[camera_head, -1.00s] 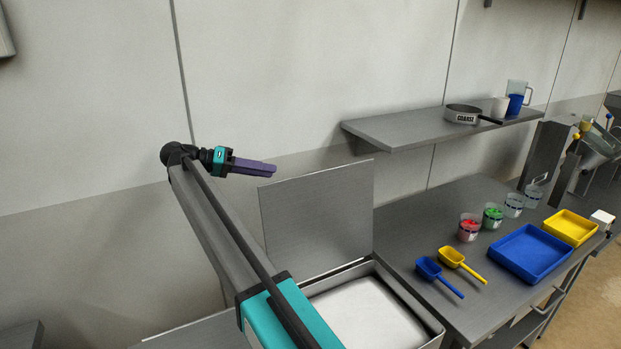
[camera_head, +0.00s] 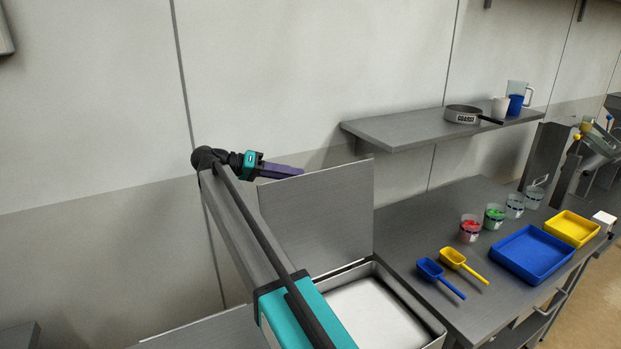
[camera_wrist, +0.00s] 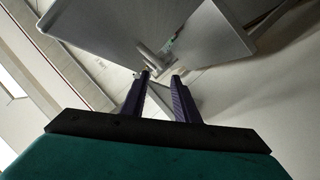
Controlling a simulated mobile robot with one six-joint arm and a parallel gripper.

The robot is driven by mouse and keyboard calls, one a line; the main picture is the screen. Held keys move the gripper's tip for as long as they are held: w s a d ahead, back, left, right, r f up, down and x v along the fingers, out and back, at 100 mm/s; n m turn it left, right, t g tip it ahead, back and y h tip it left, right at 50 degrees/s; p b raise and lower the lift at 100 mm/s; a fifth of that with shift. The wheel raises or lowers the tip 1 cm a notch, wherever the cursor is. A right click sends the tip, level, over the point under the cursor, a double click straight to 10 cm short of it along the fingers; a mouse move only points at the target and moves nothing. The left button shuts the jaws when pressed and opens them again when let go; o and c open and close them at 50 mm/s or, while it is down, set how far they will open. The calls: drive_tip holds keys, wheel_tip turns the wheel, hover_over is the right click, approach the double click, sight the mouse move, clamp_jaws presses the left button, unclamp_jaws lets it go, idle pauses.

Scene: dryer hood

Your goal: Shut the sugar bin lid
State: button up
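The sugar bin lid (camera_head: 325,215) is a flat grey metal panel standing upright, open, at the back of the bin. The sugar bin (camera_head: 403,296) is a metal box with white sugar (camera_head: 368,312) inside, partly hidden by my arm. My gripper (camera_head: 301,171) has purple fingers and is at the lid's upper left corner, near its top edge. I cannot tell whether it touches the lid. In the wrist view the two fingers (camera_wrist: 160,77) stand apart with nothing between them.
Right of the bin, a counter holds a blue scoop (camera_head: 431,269), a yellow scoop (camera_head: 454,257), several cups, a blue tray (camera_head: 532,278) and a yellow tray (camera_head: 572,212). A wall shelf (camera_head: 400,132) with a sieve (camera_head: 463,114) is behind. The space above the bin is free.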

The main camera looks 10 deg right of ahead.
sight(308, 177)
drive_tip(key=shift+x, duration=2.7)
drive_tip(key=shift+c, duration=0.3)
clamp_jaws()
